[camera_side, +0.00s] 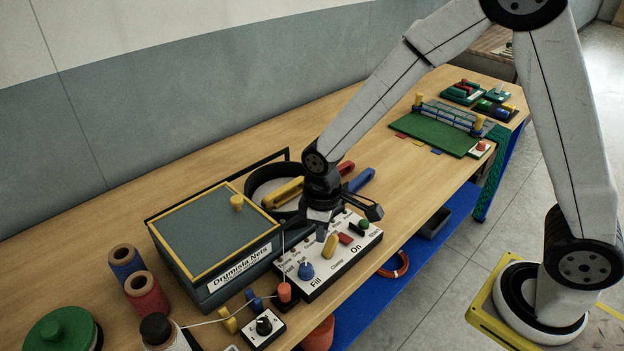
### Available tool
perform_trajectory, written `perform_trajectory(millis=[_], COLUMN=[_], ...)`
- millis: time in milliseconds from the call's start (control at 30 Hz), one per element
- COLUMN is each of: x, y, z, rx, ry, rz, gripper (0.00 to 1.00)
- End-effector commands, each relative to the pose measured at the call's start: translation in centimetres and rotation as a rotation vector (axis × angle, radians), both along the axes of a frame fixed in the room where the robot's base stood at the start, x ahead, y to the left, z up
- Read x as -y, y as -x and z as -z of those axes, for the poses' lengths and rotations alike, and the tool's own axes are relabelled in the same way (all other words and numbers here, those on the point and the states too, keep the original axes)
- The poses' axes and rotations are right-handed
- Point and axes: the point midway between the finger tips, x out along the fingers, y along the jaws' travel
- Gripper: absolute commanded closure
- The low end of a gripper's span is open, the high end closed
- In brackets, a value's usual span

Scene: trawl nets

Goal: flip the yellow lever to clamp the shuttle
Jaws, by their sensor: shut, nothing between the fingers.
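The yellow lever (330,245) stands on a white control panel (320,275), by the printed word "Clamp" and between a blue knob (305,270) and a red switch (345,239). My gripper (321,232) is shut and empty, pointing down just above and behind the lever. I cannot tell whether it touches the lever. Which piece is the shuttle is unclear. A yellow handle-like piece (283,193), a red one (346,168) and a blue one (361,180) lie by a black round container (256,187), partly hidden by my wrist.
A grey box (205,235) with a yellow-edged lid stands left of the panel. Thread spools (147,293) and a small dial box (264,328) with a cord are at the front left. A green board (435,132) lies farther right. The bench between is mostly clear.

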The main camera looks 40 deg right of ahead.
Motion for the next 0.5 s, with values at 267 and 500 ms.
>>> perform_trajectory(millis=[267,500], x=[-0.3,-0.5], y=[0.0,0.0], z=[-1.6,-2.9], rx=[0.003,0.002], ry=[-0.001,0.000], rz=[0.000,0.000], gripper=[1.00,1.00])
